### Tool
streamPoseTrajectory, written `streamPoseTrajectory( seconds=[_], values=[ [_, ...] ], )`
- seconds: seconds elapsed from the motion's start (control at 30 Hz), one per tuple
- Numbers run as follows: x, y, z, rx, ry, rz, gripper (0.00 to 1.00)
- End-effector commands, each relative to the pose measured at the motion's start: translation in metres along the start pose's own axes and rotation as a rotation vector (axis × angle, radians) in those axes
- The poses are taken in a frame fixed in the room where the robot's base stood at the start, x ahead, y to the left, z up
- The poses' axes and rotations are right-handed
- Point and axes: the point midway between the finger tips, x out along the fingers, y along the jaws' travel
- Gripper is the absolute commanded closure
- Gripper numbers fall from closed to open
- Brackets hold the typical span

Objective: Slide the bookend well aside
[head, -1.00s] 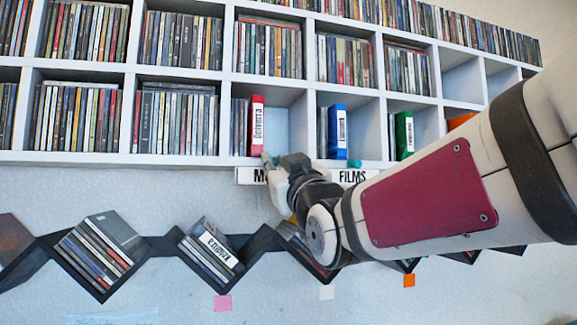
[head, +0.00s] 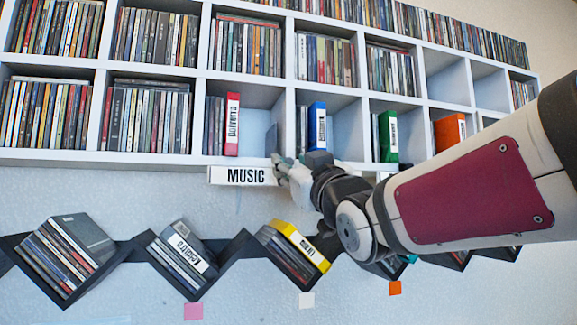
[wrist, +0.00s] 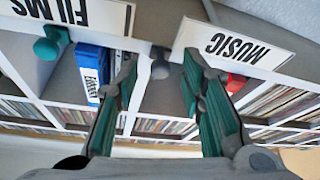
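The bookend looks to be the thin grey upright plate (head: 271,139) in the right part of the compartment above the MUSIC sign, apart from the red box (head: 232,125) on its left. In the wrist view, which is upside down, a grey plate (wrist: 168,95) with a round grey knob (wrist: 160,68) shows between my fingers. My gripper (head: 280,168) is at the shelf's front edge, at the plate's foot. Its teal-padded fingers (wrist: 162,65) are apart, one on each side of the knob. I cannot tell whether either touches it. The plate's lower end is partly hidden.
The MUSIC sign (head: 243,176) hangs just left of my gripper. The FILMS sign (wrist: 75,12) lies on its other side, near a teal knob (wrist: 47,45). The blue box (head: 317,126) stands in the adjoining compartment. A yellow case (head: 300,245) sits in the zigzag rack below.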

Motion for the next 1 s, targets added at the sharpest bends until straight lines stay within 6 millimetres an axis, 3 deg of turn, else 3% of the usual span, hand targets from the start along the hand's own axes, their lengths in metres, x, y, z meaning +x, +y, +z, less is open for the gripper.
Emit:
streamPoseTrajectory(
  seconds=[0.27,0.7,1.0],
  values=[
    [-0.009,0.0,-0.001,-0.001,0.001,0.0,0.64],
    [-0.092,0.0,-0.001,0.0,0.001,0.0,0.64],
    [-0.119,0.0,0.0,0.0,0.001,0.0,0.64]
  ],
)
